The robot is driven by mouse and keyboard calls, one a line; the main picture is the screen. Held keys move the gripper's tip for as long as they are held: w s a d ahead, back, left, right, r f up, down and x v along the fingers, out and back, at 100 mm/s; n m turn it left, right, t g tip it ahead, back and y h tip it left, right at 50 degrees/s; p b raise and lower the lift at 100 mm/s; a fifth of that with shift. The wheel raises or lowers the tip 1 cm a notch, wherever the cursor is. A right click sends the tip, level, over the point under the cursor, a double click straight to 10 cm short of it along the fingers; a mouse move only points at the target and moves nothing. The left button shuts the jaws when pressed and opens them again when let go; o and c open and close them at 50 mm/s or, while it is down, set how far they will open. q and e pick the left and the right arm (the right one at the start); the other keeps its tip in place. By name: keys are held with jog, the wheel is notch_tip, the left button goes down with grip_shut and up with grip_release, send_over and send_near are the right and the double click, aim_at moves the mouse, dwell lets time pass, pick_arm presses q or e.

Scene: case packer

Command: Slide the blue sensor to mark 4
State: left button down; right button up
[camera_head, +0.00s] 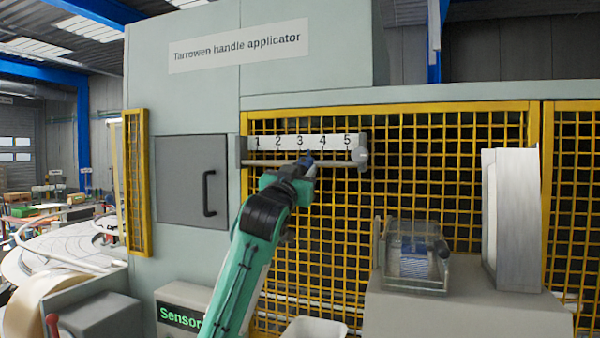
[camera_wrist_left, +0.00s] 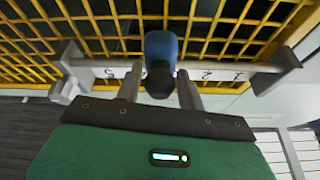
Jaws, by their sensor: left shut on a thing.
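The blue sensor (camera_head: 308,160) is on the rail (camera_head: 342,164) under the numbered scale (camera_head: 312,142), between marks 3 and 4 in the head view. The wrist view shows the blue sensor (camera_wrist_left: 161,50) with a dark knob (camera_wrist_left: 159,82) on its near end. My left gripper (camera_head: 302,171) is at the sensor, and in the wrist view (camera_wrist_left: 160,80) its fingers are shut on the knob from both sides. There the scale appears upside down; 5, 2 and 1 show, while 3 and 4 are hidden. My right gripper is not in view.
The rail ends in a grey bracket (camera_head: 241,152) at the left and a rounded grey end piece (camera_head: 362,157) at the right. Yellow mesh (camera_head: 430,180) stands close behind. A clear-sided box (camera_head: 414,258) and a tall grey chute (camera_head: 516,220) stand lower right.

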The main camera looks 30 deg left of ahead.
pick_arm(q)
jog(key=d, duration=0.2)
jog(key=w+d, duration=0.1)
jog(key=shift+d, duration=0.35)
jog(key=c, duration=1.1)
grip_release()
jog(key=shift+a, duration=0.1)
jog(key=shift+c, duration=0.2)
jog(key=shift+o, duration=0.2)
jog(key=shift+a, duration=0.15)
jog(key=shift+b, duration=0.35)
jog(key=b+v, duration=0.7)
jog(key=v, duration=0.7)
jog(key=shift+b, duration=0.35)
jog(key=shift+w, duration=0.15)
